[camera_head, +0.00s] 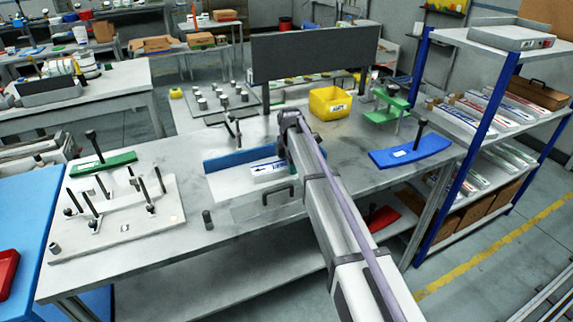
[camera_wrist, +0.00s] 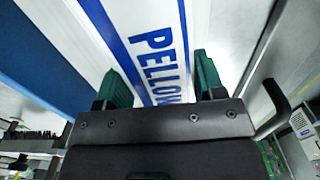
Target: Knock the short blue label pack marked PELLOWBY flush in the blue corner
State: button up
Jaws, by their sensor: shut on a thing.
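The label pack (camera_head: 268,168) is white with blue print and lies in front of a blue upright wall (camera_head: 236,157) on the table. In the wrist view the pack (camera_wrist: 155,25) shows blue stripes and the letters PELLOW; the rest of the word is hidden by my gripper. My gripper (camera_wrist: 160,85) has its green fingers on either side of the pack and is shut on it. The blue wall (camera_wrist: 45,62) runs along the pack's left in the wrist view, with a pale strip between them. Whether the pack touches the corner's end cannot be told.
A fixture board with upright pins (camera_head: 115,215) stands left. A dark handle (camera_head: 278,192) is in front of the pack. A yellow bin (camera_head: 330,103), a green clamp (camera_head: 388,105) and a blue curved piece (camera_head: 410,152) stand right. A dark panel (camera_head: 315,55) rises behind.

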jog(key=shift+w+d, duration=0.35)
jog(key=shift+d, duration=0.35)
jog(key=shift+s+a, duration=0.35)
jog(key=shift+a, duration=0.35)
jog(key=shift+s+a, duration=0.3)
jog(key=shift+a, duration=0.35)
jog(key=shift+w+d, duration=0.35)
jog(key=shift+d, duration=0.35)
jog(key=shift+w+d, duration=0.3)
jog(key=shift+d, duration=0.4)
jog(key=shift+a, duration=0.1)
